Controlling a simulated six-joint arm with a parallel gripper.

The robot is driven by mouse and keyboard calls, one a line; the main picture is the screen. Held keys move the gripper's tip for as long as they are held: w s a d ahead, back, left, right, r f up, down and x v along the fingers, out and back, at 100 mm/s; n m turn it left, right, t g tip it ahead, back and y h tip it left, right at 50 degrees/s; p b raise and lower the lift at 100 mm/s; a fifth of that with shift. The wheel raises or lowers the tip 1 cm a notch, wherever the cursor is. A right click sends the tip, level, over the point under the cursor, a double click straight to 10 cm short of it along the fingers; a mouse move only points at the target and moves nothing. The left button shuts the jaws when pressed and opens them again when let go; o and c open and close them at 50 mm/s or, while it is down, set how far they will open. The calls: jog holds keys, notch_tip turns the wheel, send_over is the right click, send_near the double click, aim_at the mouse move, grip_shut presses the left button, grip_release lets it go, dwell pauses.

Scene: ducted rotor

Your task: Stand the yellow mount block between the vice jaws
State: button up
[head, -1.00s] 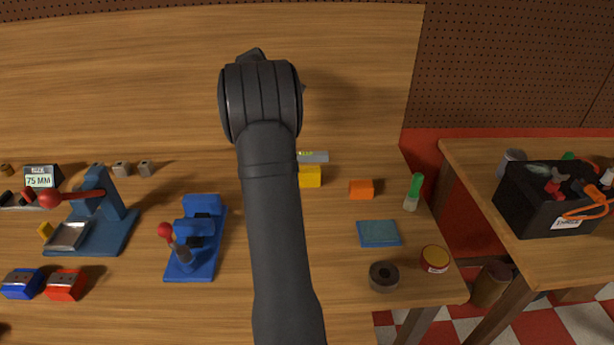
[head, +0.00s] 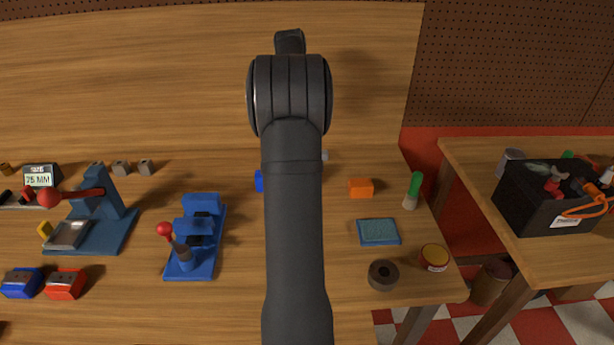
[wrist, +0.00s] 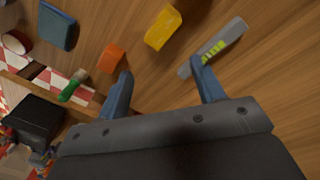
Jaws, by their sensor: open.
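The yellow mount block (wrist: 163,27) lies on the bench in the wrist view, above and between my fingertips in the picture. In the head view my arm hides it. My gripper (wrist: 163,68) is open, its two blue fingers spread and empty, apart from the block. The blue vice (head: 194,240) with a red-knobbed lever stands left of my arm in the head view. Its jaws look apart and I see nothing between them.
An orange block (head: 361,188) and a grey bar with a green display (wrist: 213,48) flank the yellow block. A green-capped bottle (head: 413,191), blue pad (head: 379,232) and brown ring (head: 384,275) lie right. A blue press (head: 105,220) stands left.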

jog(key=f+m, duration=0.3)
jog(key=f, duration=0.2)
jog(key=d+f+m, duration=0.1)
jog(key=f+m, duration=0.3)
jog(key=f, duration=0.1)
jog(key=f+m+y, duration=0.1)
jog(key=f+m, duration=0.2)
jog(key=f, duration=0.2)
jog(key=shift+d+f, duration=0.4)
jog(key=c, duration=1.2)
jog(key=shift+r, duration=0.2)
